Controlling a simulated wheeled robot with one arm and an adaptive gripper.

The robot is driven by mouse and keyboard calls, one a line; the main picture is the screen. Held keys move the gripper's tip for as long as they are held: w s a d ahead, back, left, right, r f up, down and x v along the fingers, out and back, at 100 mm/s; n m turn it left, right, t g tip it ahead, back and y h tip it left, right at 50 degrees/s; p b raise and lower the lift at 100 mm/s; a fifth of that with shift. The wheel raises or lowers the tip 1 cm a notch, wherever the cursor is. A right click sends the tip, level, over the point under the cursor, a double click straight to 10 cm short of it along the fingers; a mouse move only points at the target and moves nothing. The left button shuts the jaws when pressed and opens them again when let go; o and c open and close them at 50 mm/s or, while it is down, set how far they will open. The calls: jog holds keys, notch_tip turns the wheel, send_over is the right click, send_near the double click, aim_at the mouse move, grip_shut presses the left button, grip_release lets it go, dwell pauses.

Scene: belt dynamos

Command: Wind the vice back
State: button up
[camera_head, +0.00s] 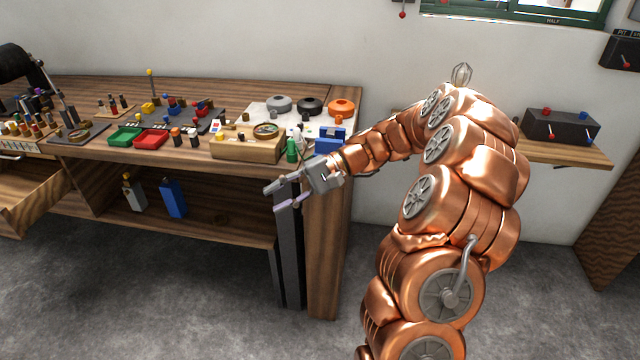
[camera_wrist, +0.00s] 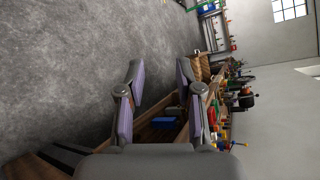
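Dark grey upright slabs (camera_head: 290,250) stand against the front right end of the workbench (camera_head: 180,158); they look like a leg vice, but I cannot tell for sure. No handle or screw shows clearly on them.
A green tray (camera_head: 125,137), a red tray (camera_head: 151,139) and a wooden box (camera_head: 247,150) stand on the bench. A blue bottle (camera_head: 173,198) stands on the shelf below. A dark box (camera_head: 560,125) sits on a wall shelf at right. The floor in front is clear.

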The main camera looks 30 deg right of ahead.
jog(key=w+d+f+m+t+h+b, duration=0.1)
jog(key=w+d+f+m+t+b, duration=0.2)
jog(key=d+m, duration=0.5)
jog(key=d+f+m+t+b, duration=0.2)
jog(key=d+m+t+b, duration=0.25)
jog(key=d+m, duration=0.4)
jog(key=w+d+f+m+t+h+b, duration=0.15)
jog(key=d+f+m+t+b, duration=0.35)
jog(key=d, duration=0.6)
jog(key=shift+m+g+y, duration=0.45)
jog(key=shift+g, duration=0.3)
jog(key=shift+w+a+r, duration=0.4)
jog(key=shift+w+a, duration=0.55)
jog(key=shift+w, duration=0.05)
jog(key=shift+w+a+r, duration=0.45)
jog(key=shift+w+a, duration=0.45)
jog(key=shift+w, duration=0.15)
jog(key=shift+w+a+r, duration=0.4)
jog(key=shift+w+a, duration=0.55)
jog(key=shift+w, duration=0.05)
grip_shut()
jog(key=shift+p, duration=0.3)
